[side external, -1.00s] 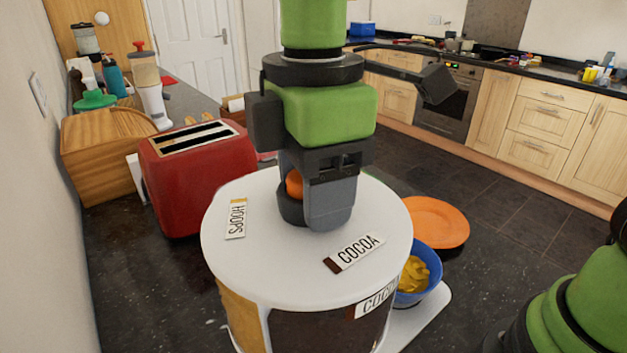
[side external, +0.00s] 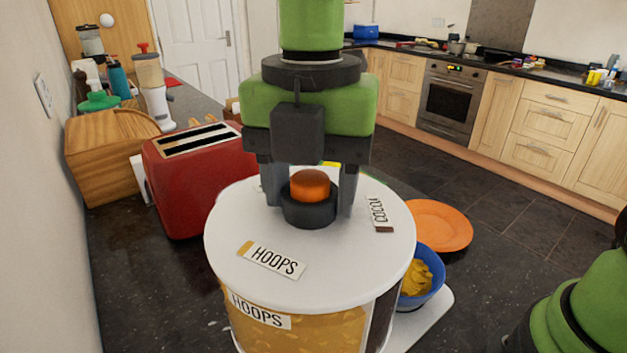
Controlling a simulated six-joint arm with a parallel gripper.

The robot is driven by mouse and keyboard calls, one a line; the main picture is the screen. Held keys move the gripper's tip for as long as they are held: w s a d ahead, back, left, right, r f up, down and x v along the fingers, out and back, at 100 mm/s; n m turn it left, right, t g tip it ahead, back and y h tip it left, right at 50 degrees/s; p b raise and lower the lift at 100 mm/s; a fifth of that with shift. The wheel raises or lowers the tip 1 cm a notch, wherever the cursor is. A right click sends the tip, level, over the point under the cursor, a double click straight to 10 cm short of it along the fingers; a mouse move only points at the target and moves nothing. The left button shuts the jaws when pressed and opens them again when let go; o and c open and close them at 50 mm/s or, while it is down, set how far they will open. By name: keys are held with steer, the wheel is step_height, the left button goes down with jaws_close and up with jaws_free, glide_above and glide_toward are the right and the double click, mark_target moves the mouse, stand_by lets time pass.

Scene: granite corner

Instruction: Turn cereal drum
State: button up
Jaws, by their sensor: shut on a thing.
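The cereal drum (side external: 330,255) stands in the middle of the side view, with a white round top. Its top carries a HOOPS label (side external: 272,261) toward the front and a COCOA label (side external: 379,214) at the right. A front window shows yellow-brown cereal under a second HOOPS label (side external: 260,310); a dark section is at the right edge. A dark round knob (side external: 309,211) with an orange cap (side external: 310,184) sits on top. My gripper (side external: 308,205) points down, its fingers on either side of the knob, shut on it. The far side of the drum is hidden.
A blue bowl (side external: 434,292) with yellow pieces stands on a white base (side external: 418,325) at the drum's right. An orange plate (side external: 440,226) lies behind it. A red toaster (side external: 190,190) stands close at the left, before a wooden bread bin (side external: 105,160).

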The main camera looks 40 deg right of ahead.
steer(key=n, duration=0.7)
steer(key=shift+w+a, duration=0.1)
steer(key=shift+a, duration=0.05)
stand_by(0.4)
steer(key=o, duration=1.3)
step_height(320, 180, up, 10)
